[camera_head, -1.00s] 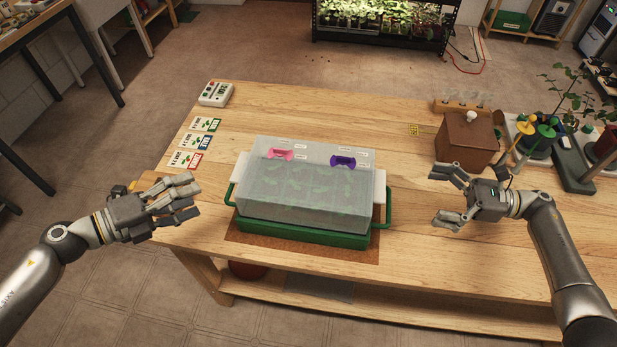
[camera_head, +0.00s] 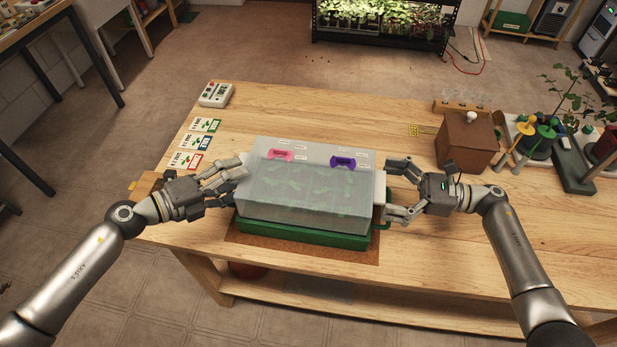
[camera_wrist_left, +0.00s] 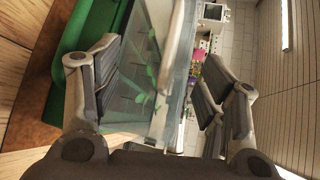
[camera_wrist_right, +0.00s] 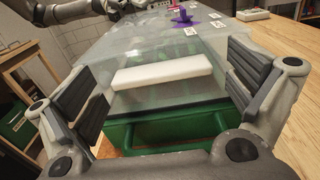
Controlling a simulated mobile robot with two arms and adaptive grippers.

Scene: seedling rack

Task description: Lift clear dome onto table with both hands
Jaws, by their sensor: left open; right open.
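The clear dome (camera_head: 305,185) sits on the green tray (camera_head: 300,232) on the wooden table, with seedlings dimly visible inside. It has a pink vent (camera_head: 281,155) and a purple vent (camera_head: 343,162) on top, and a white side handle (camera_wrist_right: 162,72) on its right end. My left gripper (camera_head: 238,180) is open at the dome's left end, its fingers on either side of that end in the left wrist view (camera_wrist_left: 165,85). My right gripper (camera_head: 393,193) is open at the right end, with the white handle between its fingers. I cannot tell whether either gripper touches the dome.
A brown box (camera_head: 466,140) and potted plants stand at the right of the table. Seed packets (camera_head: 195,145) and a white meter (camera_head: 215,95) lie at the left. The table behind the dome (camera_head: 320,115) is clear.

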